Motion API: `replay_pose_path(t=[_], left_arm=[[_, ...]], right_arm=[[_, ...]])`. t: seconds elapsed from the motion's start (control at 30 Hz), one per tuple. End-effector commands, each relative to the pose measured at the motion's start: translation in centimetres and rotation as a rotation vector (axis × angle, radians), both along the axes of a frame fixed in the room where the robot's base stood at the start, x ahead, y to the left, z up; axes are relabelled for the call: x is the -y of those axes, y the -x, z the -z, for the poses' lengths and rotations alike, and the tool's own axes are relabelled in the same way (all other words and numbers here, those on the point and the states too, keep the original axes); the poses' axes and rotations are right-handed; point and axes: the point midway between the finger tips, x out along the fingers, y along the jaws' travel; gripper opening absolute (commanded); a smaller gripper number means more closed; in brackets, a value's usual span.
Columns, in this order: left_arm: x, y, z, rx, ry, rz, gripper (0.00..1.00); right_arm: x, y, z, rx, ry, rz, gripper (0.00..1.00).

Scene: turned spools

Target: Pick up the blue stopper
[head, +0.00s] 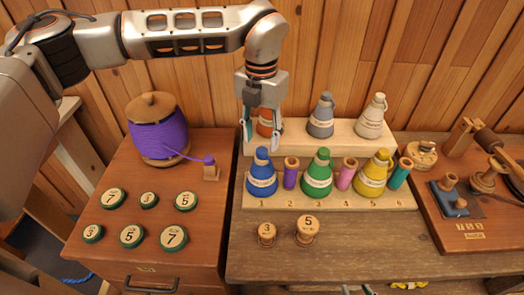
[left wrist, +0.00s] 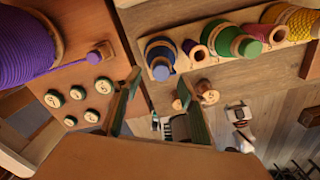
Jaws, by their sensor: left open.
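The blue stopper (head: 262,154) sits on top of the blue flask-shaped piece (head: 262,181), which stands upright at the left end of the low numbered rack (head: 330,199). My left gripper (head: 262,140) is open and empty, pointing down, just above and behind the stopper in the head view. In the left wrist view the blue stopper (left wrist: 161,71) shows between and slightly beyond the two fingertips (left wrist: 158,82). No contact is visible. Small tips, likely my right gripper (head: 357,290), show at the bottom edge of the head view; most of it is cut off.
Beside the blue piece stand a purple spool (head: 291,173) and a green flask (head: 318,174). A yellow flask (head: 373,174) is further right. Orange (head: 268,124), grey (head: 320,117) and white (head: 371,117) flasks stand behind. A large purple spool (head: 158,130) stands left.

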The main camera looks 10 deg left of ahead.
Motion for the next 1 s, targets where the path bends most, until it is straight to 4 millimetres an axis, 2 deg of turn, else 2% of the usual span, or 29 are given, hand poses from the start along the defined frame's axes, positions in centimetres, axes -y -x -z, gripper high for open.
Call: replay_pose_path(t=[0.1,0.23,0.53,0.67,1.0], left_arm=[[0.3,0.2,1.8,-0.004,0.0,0.0,0.41],[0.2,0.1,3.3,-0.003,0.0,0.0,0.41],[0.2,0.1,3.8,-0.001,0.0,0.0,0.41],[0.2,0.1,3.8,-0.001,0.0,0.001,0.13],[0.2,0.1,3.8,-0.001,0.0,0.001,0.13]], right_arm=[[0.0,-0.4,-0.7,0.008,0.0,0.0,0.32],[0.0,-0.7,-1.1,0.014,-0.001,0.0,0.32],[0.0,-0.9,-1.5,0.023,-0.002,0.0,0.32],[0.0,-0.9,-1.4,0.021,-0.002,-0.001,0.32],[0.0,-0.8,-1.2,0.019,0.0,-0.001,0.32]])
